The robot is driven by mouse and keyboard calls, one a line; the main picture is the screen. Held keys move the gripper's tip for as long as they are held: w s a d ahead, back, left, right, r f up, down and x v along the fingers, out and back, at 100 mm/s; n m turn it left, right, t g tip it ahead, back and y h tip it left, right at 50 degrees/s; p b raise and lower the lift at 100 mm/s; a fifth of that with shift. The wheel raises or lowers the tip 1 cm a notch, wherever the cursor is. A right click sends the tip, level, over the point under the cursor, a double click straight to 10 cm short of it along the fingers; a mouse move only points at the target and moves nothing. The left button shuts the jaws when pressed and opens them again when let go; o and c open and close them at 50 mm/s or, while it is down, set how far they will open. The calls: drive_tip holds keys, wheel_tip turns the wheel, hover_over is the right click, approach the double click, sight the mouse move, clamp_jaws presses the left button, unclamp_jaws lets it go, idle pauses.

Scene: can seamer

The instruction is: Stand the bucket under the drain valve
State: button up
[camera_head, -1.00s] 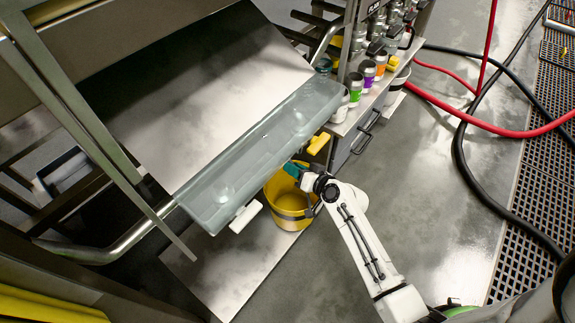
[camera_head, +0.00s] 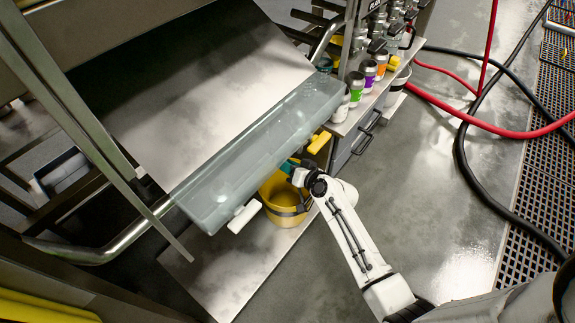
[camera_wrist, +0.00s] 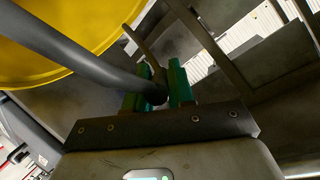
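The yellow bucket (camera_head: 284,211) appears upright beneath the front edge of the clear-covered machine, above or on a pale floor plate; I cannot tell whether it touches. The cover hides part of its rim. In the wrist view the bucket (camera_wrist: 60,40) fills the upper left. My gripper (camera_head: 288,167) is at the bucket's far side, near the cover edge. In the wrist view the teal fingers of my gripper (camera_wrist: 158,90) close around the dark grip of the bucket's grey handle (camera_wrist: 85,62). A yellow lever (camera_head: 319,142), possibly the drain valve's, sits just beyond my gripper.
The clear cover (camera_head: 262,150) overhangs the bucket closely. A white block (camera_head: 244,216) juts out below it. A grey cabinet (camera_head: 352,142) with jars on top stands to the right. Red and black hoses (camera_head: 462,150) lie farther right. Open floor (camera_head: 410,215) lies between.

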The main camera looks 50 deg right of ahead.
drive_tip(key=o, duration=0.4)
drive_tip(key=shift+o, duration=0.2)
drive_tip(key=p+v, duration=0.3)
drive_tip(key=v, duration=0.9)
drive_tip(key=s+a+n+g+y, duration=0.45)
drive_tip(key=a+n+g, duration=0.25)
drive_tip(key=a, duration=0.6)
drive_tip(key=s+r+n+g+h, duration=0.1)
drive_tip(key=s+r+g+h, duration=0.1)
drive_tip(key=s+g, duration=0.4)
drive_tip(key=s+r, duration=0.1)
drive_tip(key=s, duration=0.3)
drive_tip(key=shift+s+a+h, duration=0.2)
drive_tip(key=shift+s+h, duration=0.15)
